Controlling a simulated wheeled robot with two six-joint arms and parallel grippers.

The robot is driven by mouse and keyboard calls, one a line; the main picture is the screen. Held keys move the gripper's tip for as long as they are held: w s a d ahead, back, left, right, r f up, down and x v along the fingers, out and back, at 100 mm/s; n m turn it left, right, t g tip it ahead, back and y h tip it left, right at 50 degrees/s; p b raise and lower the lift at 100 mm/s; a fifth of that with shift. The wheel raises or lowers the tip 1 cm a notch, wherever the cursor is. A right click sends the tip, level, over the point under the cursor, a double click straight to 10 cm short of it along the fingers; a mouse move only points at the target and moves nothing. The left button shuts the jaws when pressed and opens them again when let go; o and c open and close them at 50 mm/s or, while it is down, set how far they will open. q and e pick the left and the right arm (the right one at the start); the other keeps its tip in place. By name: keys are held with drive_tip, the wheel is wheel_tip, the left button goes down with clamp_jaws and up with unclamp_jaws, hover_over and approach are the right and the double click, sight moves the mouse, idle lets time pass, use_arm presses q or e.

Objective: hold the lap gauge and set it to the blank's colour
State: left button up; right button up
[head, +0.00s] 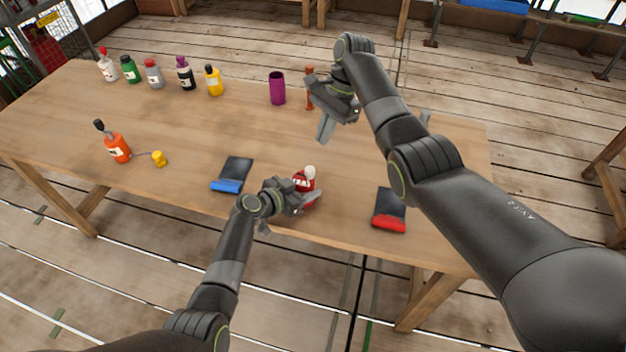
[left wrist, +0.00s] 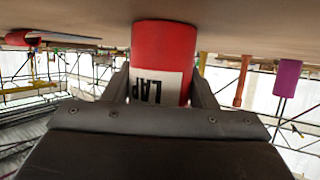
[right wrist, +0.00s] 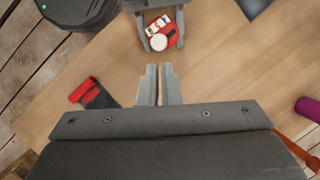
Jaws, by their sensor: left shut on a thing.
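The lap gauge (head: 306,184) is a red cylinder with a white label and a pale round knob on top. Its label reads LAP in the left wrist view (left wrist: 165,45). My left gripper (head: 308,198) is shut around it near the table's front edge. My right gripper (head: 325,128) is above the table, behind the gauge; its fingers (right wrist: 160,85) have a narrow gap with nothing between. A purple cylinder (head: 277,88) and an orange-brown turned post (head: 309,90) stand at the back. I cannot tell which is the blank.
Several bottles (head: 153,74) line the back left of the wooden table (head: 230,125). An orange bottle (head: 117,147) and a small yellow piece (head: 159,158) are at left. A blue-edged dark pad (head: 234,172) and a red-edged one (head: 389,210) flank the gauge.

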drive_tip(key=n, duration=0.3)
drive_tip(key=f+n+t, duration=0.1)
drive_tip(key=shift+s+d+y, duration=0.2)
drive_tip(key=shift+d+y, duration=0.1)
drive_tip(key=shift+d, duration=0.05)
clamp_jaws()
drive_tip(key=n+t+y, duration=0.2)
drive_tip(key=n+t, duration=0.1)
drive_tip(key=n, duration=1.3)
approach(310, 173)
drive_tip(key=d, duration=0.2)
drive_tip(key=s+d+n+t, duration=0.1)
drive_tip(key=s+d+n, duration=0.2)
drive_tip(key=s+n, duration=0.65)
drive_tip(key=shift+w+a+f+n+t+y, duration=0.1)
drive_tip(key=shift+w+a+f+n, duration=0.3)
drive_tip(key=shift+w+a+f, duration=1)
drive_tip(key=shift+w+a+f+n+t+y, duration=0.1)
drive_tip(key=shift+w+a+f+n, duration=0.25)
drive_tip(key=shift+w+a+f, duration=1.05)
drive_tip(key=shift+w+a+f+n+t+y, duration=0.1)
drive_tip(key=shift+w+a+f+n, duration=0.3)
drive_tip(key=shift+w+a+f, duration=1)
drive_tip(key=shift+w+d+r, duration=0.4)
drive_tip(key=shift+w+r, duration=0.05)
